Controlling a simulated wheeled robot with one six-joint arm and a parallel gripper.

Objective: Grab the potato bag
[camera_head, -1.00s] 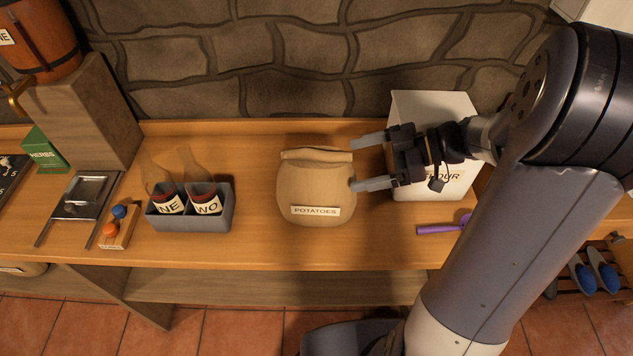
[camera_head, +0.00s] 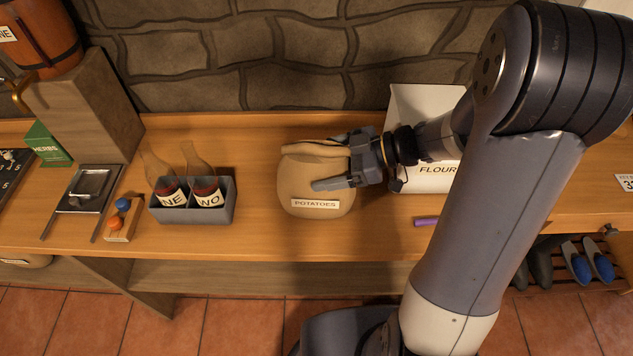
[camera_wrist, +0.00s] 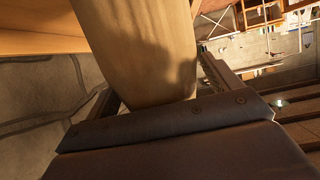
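The tan potato bag (camera_head: 305,185), labelled POTATOES, stands upright on the wooden counter with its top folded over. My gripper (camera_head: 322,164) reaches it from the right, with one finger along its far side near the fold and the other across its front above the label. In the wrist view, the bag (camera_wrist: 140,45) fills the space between the two spread fingers of my gripper (camera_wrist: 160,88). The fingers are open around the bag; I cannot see firm contact on both sides.
A white flour box (camera_head: 427,175) stands behind my arm at the right. A purple-handled tool (camera_head: 426,221) lies in front of it. A grey bottle carrier (camera_head: 193,211) stands left of the bag, with clear counter between. A stone wall (camera_head: 270,60) rises behind.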

